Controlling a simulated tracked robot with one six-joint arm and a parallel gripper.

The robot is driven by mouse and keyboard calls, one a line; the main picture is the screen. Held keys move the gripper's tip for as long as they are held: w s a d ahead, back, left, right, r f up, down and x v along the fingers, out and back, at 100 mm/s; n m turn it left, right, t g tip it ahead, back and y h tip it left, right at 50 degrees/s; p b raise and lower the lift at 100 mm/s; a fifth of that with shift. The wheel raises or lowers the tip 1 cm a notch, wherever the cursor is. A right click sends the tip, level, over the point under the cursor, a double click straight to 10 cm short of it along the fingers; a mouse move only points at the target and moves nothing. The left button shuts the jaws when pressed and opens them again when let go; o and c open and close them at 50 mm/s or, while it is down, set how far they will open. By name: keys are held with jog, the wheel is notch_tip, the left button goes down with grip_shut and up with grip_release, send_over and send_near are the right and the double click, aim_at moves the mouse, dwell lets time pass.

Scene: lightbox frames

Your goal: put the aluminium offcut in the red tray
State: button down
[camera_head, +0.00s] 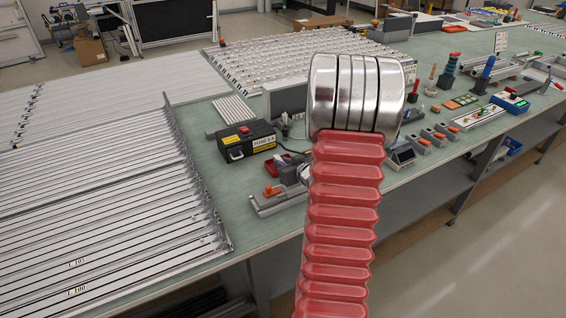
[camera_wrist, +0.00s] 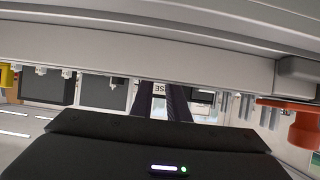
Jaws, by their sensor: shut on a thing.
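A small red tray (camera_head: 272,166) lies on the bench just below the black and yellow box, partly screened by small parts. In the head view my red and chrome arm hides my gripper. In the wrist view my gripper (camera_wrist: 178,98) shows as dark fingers beyond its black body, shut. A pale metal bar, which I take for the aluminium offcut (camera_wrist: 140,64), crosses the whole wrist view close to the fingertips. Its grip point is not clearly visible, and I cannot make it out in the head view.
A black and yellow box labelled FUSES (camera_head: 246,139) stands left of my arm. A grey fixture with an orange knob (camera_head: 271,191) is at the bench's front edge. Long profiles (camera_head: 95,215) fill the left. Tools and small devices crowd the right. Some green bench top is bare.

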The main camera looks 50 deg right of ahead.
jog(key=c, duration=1.7)
grip_release()
jog(key=shift+r, duration=0.5)
jog(key=shift+s+r, duration=0.2)
jog(key=shift+r, duration=0.05)
jog(key=v, duration=1.1)
jog(key=shift+s+a, duration=0.1)
jog(key=shift+s, duration=0.15)
jog(key=shift+r, duration=0.1)
